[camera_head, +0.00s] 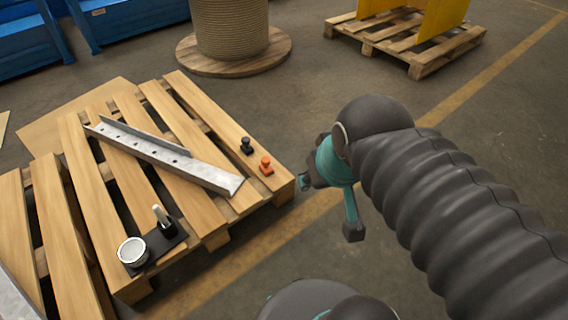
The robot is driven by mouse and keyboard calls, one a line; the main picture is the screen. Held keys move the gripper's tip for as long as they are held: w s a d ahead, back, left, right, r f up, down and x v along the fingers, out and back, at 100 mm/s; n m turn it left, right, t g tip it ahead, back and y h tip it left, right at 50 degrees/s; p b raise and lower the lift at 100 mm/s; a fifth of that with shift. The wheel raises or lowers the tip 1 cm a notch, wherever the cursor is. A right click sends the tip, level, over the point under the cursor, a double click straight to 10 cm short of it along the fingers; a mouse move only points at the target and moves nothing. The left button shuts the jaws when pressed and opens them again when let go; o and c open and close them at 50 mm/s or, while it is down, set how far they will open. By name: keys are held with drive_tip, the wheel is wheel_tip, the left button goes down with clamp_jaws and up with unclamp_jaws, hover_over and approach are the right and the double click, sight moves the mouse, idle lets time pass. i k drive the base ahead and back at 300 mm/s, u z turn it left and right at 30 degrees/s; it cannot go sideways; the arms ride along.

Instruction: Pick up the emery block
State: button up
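No object here can be identified for certain as the emery block. Near the pallet's right corner stand a small black knobbed piece (247,146) and a small orange knobbed piece (266,166), close together but apart. At the pallet's front, a dark flat tray (172,242) holds a white round cup (132,251) and an upright dark piece with a pale edge (163,219). My gripper (305,183) is just right of the pallet's right corner, to the right of the orange piece. It is small and partly hidden by my arm, so its opening is unclear.
A long steel angle with holes (170,157) lies diagonally across the slatted wooden pallet (75,180). A rope spool (230,30) stands behind. Another pallet (420,55) with yellow panels is at the back right. Blue bins (125,18) line the back left.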

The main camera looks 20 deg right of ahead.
sight(267, 169)
drive_tip(key=k, duration=1.3)
drive_tip(key=z, duration=0.3)
drive_tip(key=i, duration=0.8)
drive_tip(key=u, duration=0.3)
